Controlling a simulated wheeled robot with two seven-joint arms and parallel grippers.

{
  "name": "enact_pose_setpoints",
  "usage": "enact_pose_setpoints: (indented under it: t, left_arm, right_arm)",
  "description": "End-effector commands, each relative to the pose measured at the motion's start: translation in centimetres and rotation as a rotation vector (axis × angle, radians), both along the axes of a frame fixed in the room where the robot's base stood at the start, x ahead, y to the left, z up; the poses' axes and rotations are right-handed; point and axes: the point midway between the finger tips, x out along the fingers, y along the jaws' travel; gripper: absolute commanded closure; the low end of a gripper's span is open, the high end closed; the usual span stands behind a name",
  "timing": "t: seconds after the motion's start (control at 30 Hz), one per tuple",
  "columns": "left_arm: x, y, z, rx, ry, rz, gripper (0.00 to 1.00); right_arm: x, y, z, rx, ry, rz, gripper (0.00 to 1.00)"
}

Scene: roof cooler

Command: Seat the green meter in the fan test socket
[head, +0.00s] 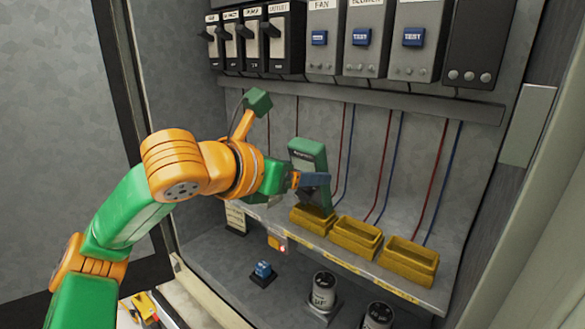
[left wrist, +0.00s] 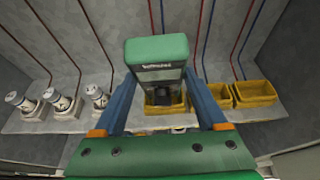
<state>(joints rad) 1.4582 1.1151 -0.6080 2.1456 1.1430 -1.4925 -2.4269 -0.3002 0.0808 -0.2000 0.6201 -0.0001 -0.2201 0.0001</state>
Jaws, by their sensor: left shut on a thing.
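The green meter (head: 307,152) stands roughly upright in the jaws of my left gripper (head: 314,180). In the left wrist view the meter (left wrist: 157,52) sits between the two blue fingers. Its lower end is at the leftmost yellow socket (head: 312,222), under the panel marked FAN (head: 321,38). The same socket shows behind the meter in the left wrist view (left wrist: 178,108). I cannot tell whether the meter's foot is inside it or just above. The meter's base is partly hidden by the finger and the socket's rim. My right gripper is out of view.
Two more yellow sockets (head: 356,237) (head: 408,262) stand to the right on the same ledge. Red and blue wires run down the back wall behind them. Grey cylinders (head: 323,291) and a blue switch (head: 263,270) sit below. A cabinet frame borders the right.

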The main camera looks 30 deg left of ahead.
Motion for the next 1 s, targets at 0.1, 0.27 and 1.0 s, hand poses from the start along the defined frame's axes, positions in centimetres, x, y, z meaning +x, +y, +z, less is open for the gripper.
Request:
enact_pose_setpoints:
  t: [0.1, 0.27, 1.0]
  left_arm:
    - [0.0, -0.2, 0.2, 0.001, 0.014, -0.005, 1.00]
    - [0.0, -0.1, 1.0, 0.001, 0.008, -0.004, 1.00]
    - [0.0, 0.0, 2.2, -0.001, -0.003, -0.001, 1.00]
  right_arm:
    - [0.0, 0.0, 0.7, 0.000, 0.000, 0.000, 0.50]
    - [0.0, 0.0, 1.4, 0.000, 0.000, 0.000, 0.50]
    - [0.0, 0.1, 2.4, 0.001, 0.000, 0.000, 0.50]
